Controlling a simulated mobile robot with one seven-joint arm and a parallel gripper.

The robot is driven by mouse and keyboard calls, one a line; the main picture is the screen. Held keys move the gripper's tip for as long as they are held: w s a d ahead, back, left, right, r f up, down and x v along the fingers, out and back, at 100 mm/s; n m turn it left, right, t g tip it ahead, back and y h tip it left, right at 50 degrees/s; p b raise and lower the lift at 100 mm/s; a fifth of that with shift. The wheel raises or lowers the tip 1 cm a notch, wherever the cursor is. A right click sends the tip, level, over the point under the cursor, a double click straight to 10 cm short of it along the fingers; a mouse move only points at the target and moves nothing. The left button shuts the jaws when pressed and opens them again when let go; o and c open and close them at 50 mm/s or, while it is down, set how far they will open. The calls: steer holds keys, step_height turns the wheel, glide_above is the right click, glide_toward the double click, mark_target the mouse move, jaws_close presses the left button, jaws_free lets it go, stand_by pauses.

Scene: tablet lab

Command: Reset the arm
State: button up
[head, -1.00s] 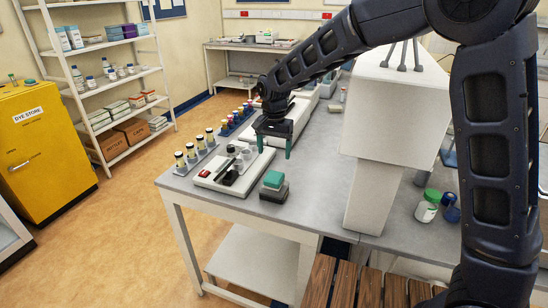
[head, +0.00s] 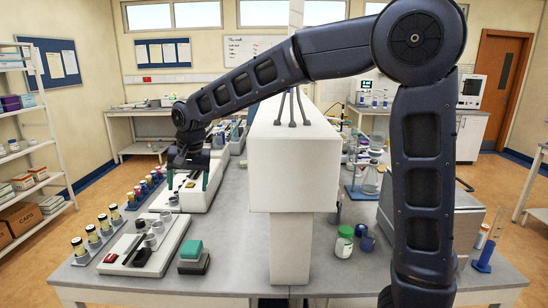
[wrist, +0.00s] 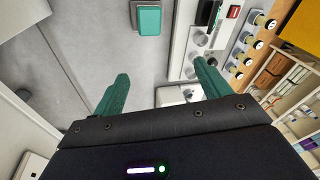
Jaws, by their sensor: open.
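My gripper (head: 192,172) is at the end of my arm, above the left part of the lab bench (head: 240,235). In the wrist view its two green fingers (wrist: 160,88) stand wide apart with nothing between them. Grey bench top and the corner of a white device show beyond the fingertips. My arm is raised and bent at the elbow, reaching across in front of the white column in the head view.
A white device with vials (head: 140,255) and a green-topped block (head: 193,257) stand at the bench's front left. Small capped bottles (head: 93,234) line the left edge. A white boxy column (head: 285,165) rises mid-bench. A green-lidded jar (head: 344,242) and glassware stand right.

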steer(key=s+d+r+n+t+y, duration=0.25)
steer(key=d+r, duration=0.35)
steer(key=r, duration=0.5)
steer(key=s+d+r+n+t+y, duration=0.1)
steer(key=s+d+r+n+y, duration=0.25)
steer(key=r, duration=0.85)
steer(key=d+r+n+h, duration=0.1)
steer(key=d+r+n, duration=0.1)
steer(key=d, duration=1.1)
steer(key=d+r+n+h, duration=0.1)
steer(key=d+r, duration=0.1)
steer(key=d, duration=1.1)
steer(key=s+d+f+h, duration=0.15)
steer(key=d+f, duration=0.25)
steer(key=d, duration=0.6)
steer(key=d+f+m+h, duration=0.1)
steer(key=d+f+m, duration=0.1)
steer(key=f+m, duration=0.2)
steer(key=d+f+m+h, duration=0.2)
steer(key=d+f+m, duration=0.1)
steer(key=f, duration=0.8)
steer(key=d+f+m+h, duration=0.2)
steer(key=f+m, duration=0.3)
steer(key=f, duration=0.3)
steer(key=shift+w+d+f, duration=0.2)
steer(key=shift+w+d, duration=0.2)
steer(key=shift+d, duration=0.15)
